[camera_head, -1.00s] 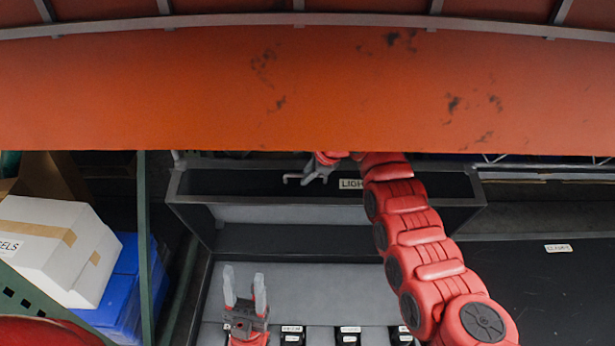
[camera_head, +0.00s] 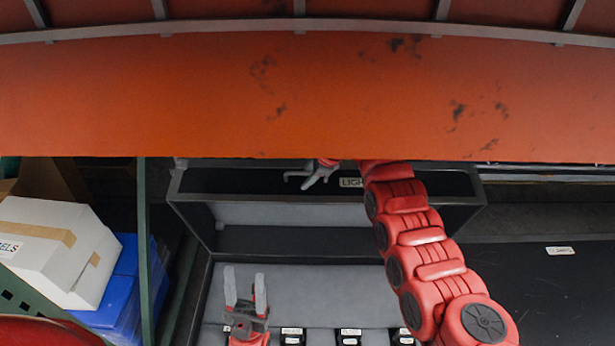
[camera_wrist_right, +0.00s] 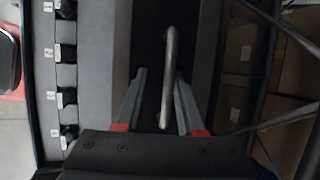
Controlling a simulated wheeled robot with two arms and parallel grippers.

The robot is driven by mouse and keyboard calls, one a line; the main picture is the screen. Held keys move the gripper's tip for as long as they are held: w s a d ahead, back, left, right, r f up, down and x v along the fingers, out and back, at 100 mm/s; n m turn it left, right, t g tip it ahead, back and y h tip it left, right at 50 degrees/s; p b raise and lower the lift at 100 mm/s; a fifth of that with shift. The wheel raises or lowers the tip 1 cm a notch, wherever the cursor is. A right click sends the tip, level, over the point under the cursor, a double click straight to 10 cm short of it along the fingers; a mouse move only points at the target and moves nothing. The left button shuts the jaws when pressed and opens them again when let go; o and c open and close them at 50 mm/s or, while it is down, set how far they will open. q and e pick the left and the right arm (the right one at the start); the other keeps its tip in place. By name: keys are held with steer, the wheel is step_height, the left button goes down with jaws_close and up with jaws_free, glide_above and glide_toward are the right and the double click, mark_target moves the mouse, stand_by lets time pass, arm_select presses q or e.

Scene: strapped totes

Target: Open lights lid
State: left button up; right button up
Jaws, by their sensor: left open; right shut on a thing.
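The lights lid (camera_head: 240,184) is a dark panel with a partly hidden "LIGH..." label, standing raised at the back of a grey-lined compartment (camera_head: 310,290). Its metal bar handle (camera_wrist_right: 169,75) runs between the fingers of my right gripper (camera_wrist_right: 160,98) in the right wrist view. In the head view my right gripper (camera_head: 318,178) is at the handle near the lid's upper edge, partly hidden by the orange beam; it is shut on the handle. My left gripper (camera_head: 245,292) is open and empty above the compartment's left part, fingers pointing up in the picture.
An orange beam (camera_head: 300,100) crosses the upper view. Several small labelled black items (camera_head: 348,337) line the compartment's near side. A closed dark lid (camera_head: 530,290) lies at right. White box (camera_head: 50,235), blue tote (camera_head: 125,290) and green post (camera_head: 144,240) stand at left.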

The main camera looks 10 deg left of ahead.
steer(key=shift+s, duration=0.1)
steer(key=shift+d+r, duration=0.2)
steer(key=shift+r, duration=0.4)
steer(key=b+v, duration=0.3)
steer(key=v, duration=1.3)
steer(key=shift+d, duration=0.1)
